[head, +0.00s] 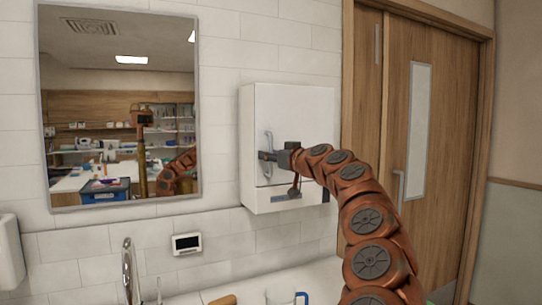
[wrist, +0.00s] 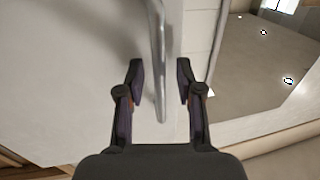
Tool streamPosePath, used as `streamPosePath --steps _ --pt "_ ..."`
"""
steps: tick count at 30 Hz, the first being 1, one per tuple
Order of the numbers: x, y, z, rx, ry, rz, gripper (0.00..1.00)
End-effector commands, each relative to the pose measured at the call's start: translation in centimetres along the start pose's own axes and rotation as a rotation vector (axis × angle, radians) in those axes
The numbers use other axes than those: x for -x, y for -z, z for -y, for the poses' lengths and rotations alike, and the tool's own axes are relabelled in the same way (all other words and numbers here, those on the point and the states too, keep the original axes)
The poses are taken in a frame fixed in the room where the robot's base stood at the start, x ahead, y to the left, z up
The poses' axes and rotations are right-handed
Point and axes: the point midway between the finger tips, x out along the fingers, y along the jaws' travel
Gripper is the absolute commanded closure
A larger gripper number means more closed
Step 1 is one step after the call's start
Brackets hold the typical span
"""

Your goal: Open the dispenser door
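The dispenser is a white wall box (head: 305,115) right of the mirror in the head view, and its door looks shut. A grey vertical bar handle (head: 268,141) is on the left part of its front. My gripper (head: 265,156) is at the lower part of the handle. In the wrist view the handle (wrist: 158,60) comes down between the two fingertips of my gripper (wrist: 160,80), with a gap on each side. The fingers are apart and do not look closed on it. The white door face (wrist: 80,70) fills the left of the wrist view.
A mirror (head: 120,100) hangs to the left. A small white display (head: 187,243) is on the tiled wall below. A tap (head: 128,270) and a clear mug (head: 288,297) are at the bottom. A wooden door (head: 440,130) stands to the right.

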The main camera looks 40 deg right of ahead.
Motion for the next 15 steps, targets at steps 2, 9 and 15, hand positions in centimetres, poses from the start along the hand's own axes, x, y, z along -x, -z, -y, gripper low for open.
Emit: streamPosePath --steps 2,9,15 --pt "0.02 0.01 0.00 0.000 0.000 0.000 0.64" --pt "0.03 0.03 -0.01 0.000 0.000 -0.001 0.88" --pt "0.04 0.04 -0.01 0.000 0.000 -0.001 1.00"
